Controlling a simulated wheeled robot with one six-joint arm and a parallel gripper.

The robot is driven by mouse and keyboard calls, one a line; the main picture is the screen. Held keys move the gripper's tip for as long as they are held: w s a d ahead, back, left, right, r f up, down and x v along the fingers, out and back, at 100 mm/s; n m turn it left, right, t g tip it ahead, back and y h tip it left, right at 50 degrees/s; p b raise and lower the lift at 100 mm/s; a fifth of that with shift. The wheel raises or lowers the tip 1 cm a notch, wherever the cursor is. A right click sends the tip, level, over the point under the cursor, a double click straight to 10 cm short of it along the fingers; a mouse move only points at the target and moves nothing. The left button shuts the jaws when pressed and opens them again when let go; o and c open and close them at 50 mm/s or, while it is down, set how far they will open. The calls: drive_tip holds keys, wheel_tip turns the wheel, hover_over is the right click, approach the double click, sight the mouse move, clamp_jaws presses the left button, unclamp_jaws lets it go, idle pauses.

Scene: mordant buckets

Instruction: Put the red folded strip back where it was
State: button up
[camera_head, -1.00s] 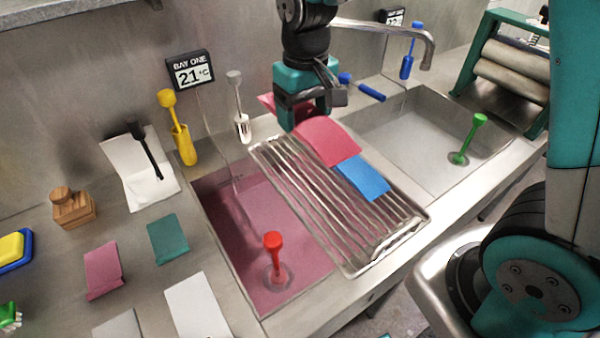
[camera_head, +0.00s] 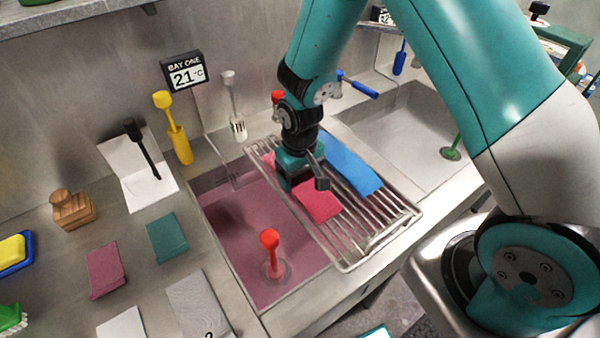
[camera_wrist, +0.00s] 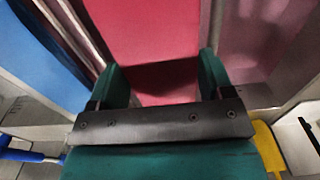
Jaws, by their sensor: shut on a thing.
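The red folded strip (camera_head: 319,203) is in my gripper (camera_head: 291,184), over the left part of the wire rack (camera_head: 352,264). The front half of the strip sticks out toward the viewer; a bit of red also shows behind the jaws. In the wrist view the strip (camera_wrist: 145,35) runs between the two green fingers of my gripper (camera_wrist: 160,84). I cannot tell whether the strip touches the rack bars. A blue strip (camera_head: 352,166) lies on the rack to the right of the red one, and shows at the left of the wrist view (camera_wrist: 45,45).
The rack bridges a sink between a basin of pink liquid (camera_head: 240,225), with a red-knobbed plug (camera_head: 269,240), and an emptier basin (camera_head: 400,125). A white-headed tool (camera_head: 234,105) and a yellow one (camera_head: 174,130) stand behind. Cloth swatches lie on the left counter.

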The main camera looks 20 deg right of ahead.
sight(300, 178)
drive_tip(key=shift+f, duration=0.15)
drive_tip(key=o, duration=0.9)
wheel_tip(300, 178, up, 12)
drive_tip(key=b, duration=0.2)
drive_tip(key=s+a+r+n+y, duration=0.2)
drive_tip(key=s+r, duration=0.4)
drive_tip(key=s, duration=0.4)
drive_tip(key=s+a+r+n+y, duration=0.2)
drive_tip(key=s+r+n, duration=0.1)
drive_tip(key=s+r, duration=0.4)
drive_tip(key=s, duration=0.3)
drive_tip(key=shift+a, duration=0.3)
